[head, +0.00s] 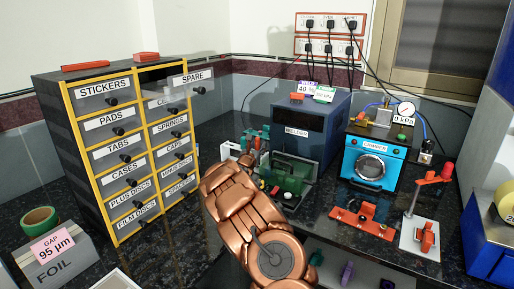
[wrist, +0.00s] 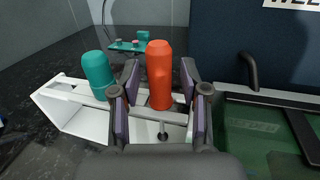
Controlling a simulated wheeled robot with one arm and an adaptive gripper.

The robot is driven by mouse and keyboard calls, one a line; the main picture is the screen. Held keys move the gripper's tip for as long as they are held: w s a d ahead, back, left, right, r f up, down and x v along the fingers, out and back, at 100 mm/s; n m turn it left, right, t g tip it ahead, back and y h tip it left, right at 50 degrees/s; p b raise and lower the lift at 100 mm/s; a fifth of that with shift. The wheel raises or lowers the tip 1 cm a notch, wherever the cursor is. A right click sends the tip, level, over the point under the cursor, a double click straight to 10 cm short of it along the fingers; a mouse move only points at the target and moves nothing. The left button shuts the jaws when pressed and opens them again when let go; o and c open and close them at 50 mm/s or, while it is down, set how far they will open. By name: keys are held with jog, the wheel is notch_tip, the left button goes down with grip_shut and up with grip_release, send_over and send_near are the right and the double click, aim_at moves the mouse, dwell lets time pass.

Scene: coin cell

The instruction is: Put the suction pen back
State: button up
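In the wrist view, an orange-red pen-like tool (wrist: 159,75), seemingly the suction pen, stands upright between the two fingers of my gripper (wrist: 160,88). A narrow gap shows on each side of it, so the fingers look open around it rather than closed on it. A small black tip (wrist: 163,136) shows below its body. A white holder (wrist: 72,112) lies behind and below; whether the pen rests in it is hard to tell. In the head view my gripper (head: 245,161) is at the holder (head: 229,151), and the arm hides most of the fingers.
A teal-topped tool (wrist: 97,72) stands in the holder, left of the pen. The blue welder box (head: 305,130) rises behind. The drawer cabinet (head: 120,150) stands left, with its SPARE drawer (head: 192,79) pulled out.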

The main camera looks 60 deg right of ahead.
jog(key=shift+r+p, duration=0.4)
jog(key=shift+p, duration=0.05)
jog(key=b+v, duration=0.2)
jog(key=v, duration=1)
jog(key=shift+f, duration=0.25)
